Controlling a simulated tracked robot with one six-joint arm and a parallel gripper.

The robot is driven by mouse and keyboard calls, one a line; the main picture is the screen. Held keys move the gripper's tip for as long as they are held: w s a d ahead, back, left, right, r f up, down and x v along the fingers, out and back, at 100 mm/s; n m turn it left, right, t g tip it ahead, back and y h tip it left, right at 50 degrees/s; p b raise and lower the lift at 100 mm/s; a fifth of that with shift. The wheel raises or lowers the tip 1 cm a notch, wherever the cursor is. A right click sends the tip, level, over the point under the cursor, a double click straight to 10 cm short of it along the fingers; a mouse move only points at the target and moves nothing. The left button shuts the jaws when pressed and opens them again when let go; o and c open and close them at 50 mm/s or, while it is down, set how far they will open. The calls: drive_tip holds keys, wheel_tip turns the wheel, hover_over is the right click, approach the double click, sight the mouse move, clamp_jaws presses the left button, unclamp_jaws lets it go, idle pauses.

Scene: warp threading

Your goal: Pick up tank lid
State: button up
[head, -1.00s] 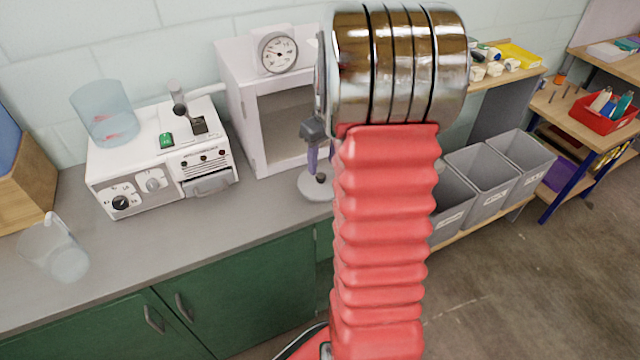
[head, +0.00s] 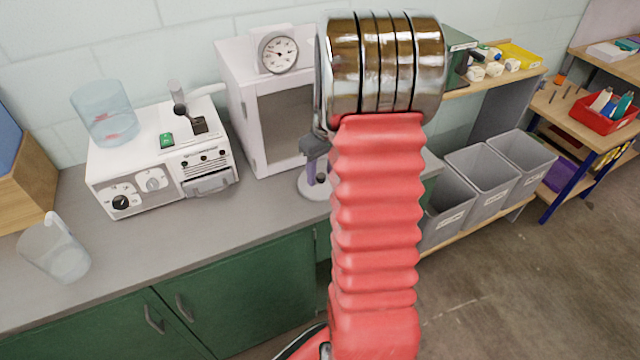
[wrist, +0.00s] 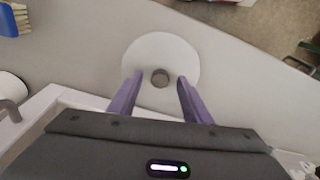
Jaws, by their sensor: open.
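The tank lid is a pale round disc with a small dark knob in its middle. It lies flat on the grey counter in the wrist view (wrist: 160,48) and beside the white cabinet in the head view (head: 309,190), where my arm hides part of it. My gripper (wrist: 160,80) has two purple fingers, open and empty. In the wrist view the fingertips overlap the lid's near side, with the knob between them and a gap on each side. In the head view my gripper (head: 314,160) hangs over the lid. Whether it touches the lid is unclear.
A white cabinet with a dial (head: 262,105) stands close behind the lid. A white machine (head: 165,155) carries a clear tank (head: 104,112). A clear jug (head: 58,255) stands at left. Grey bins (head: 490,178) are at right. A blue brush (wrist: 14,20) shows in the wrist view.

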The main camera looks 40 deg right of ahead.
sight(321, 176)
drive_tip(key=shift+c, duration=0.6)
clamp_jaws()
wheel_tip(321, 176, up, 10)
idle(0.6)
idle(0.4)
